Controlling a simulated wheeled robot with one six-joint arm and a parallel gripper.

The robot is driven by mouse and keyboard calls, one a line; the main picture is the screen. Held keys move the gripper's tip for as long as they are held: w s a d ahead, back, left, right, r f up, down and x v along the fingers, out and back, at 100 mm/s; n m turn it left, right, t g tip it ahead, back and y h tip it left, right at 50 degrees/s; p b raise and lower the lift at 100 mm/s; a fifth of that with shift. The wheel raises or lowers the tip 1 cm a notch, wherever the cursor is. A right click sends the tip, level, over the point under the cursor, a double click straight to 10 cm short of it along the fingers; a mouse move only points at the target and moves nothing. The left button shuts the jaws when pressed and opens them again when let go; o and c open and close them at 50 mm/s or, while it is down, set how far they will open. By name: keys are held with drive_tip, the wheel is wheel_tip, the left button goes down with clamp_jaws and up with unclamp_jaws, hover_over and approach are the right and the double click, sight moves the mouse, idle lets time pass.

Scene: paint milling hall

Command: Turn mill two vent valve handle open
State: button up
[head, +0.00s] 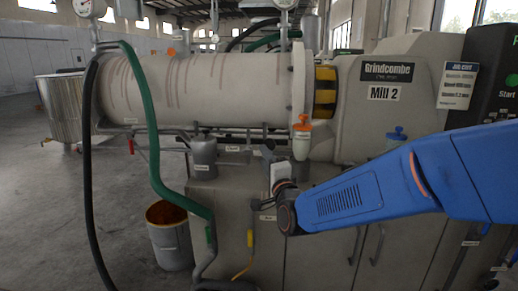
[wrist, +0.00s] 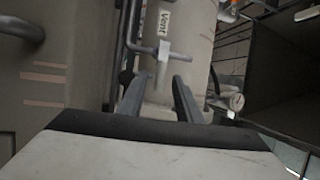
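Mill two, labelled "Mill 2" (head: 384,92), fills the middle of the head view with its long pale barrel (head: 215,88). In the wrist view, a "Vent" label (wrist: 166,22) sits on a pale rounded body. Just below the label is a grey vent handle (wrist: 158,53), a bar crossing the picture with a short downward end. My gripper (wrist: 155,84) is open and empty, with its two dark fingers apart. The handle shows just beyond and between the fingertips; I cannot tell whether they touch. In the head view, my blue arm reaches in from the right, and the fingers are not clear.
A green hose (head: 152,130) and a black hose (head: 88,170) hang at the left. An orange-lined bucket (head: 171,245) stands on the floor.

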drive_tip(key=x, duration=0.7)
drive_tip(key=shift+s, duration=0.1)
clamp_jaws()
